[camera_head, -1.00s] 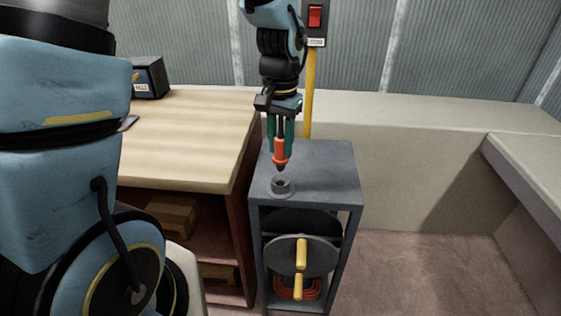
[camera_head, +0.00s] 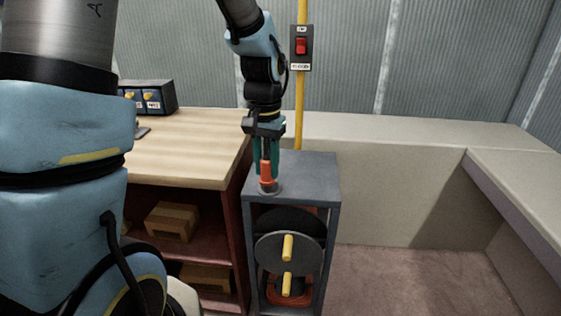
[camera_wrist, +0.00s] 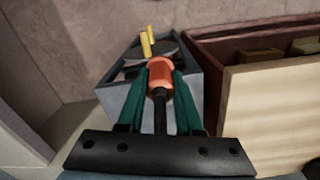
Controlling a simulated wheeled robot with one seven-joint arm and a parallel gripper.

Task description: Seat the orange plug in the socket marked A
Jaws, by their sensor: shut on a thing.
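The orange plug (camera_head: 267,172) is upright between the green fingers of my gripper (camera_head: 266,160), which is shut on it. Its lower end is at the round grey socket on top of the grey metal stand (camera_head: 312,172); plug and fingers hide most of the socket. I cannot tell how deep the plug sits. In the wrist view the orange plug (camera_wrist: 160,72) shows between the fingertips of my gripper (camera_wrist: 161,80), with a black cable running back from it. No letter A is readable on the stand.
A reel with yellow handles (camera_head: 288,247) is inside the stand. A wooden workbench (camera_head: 190,145) with a shelf of brown boxes (camera_head: 172,220) stands close left.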

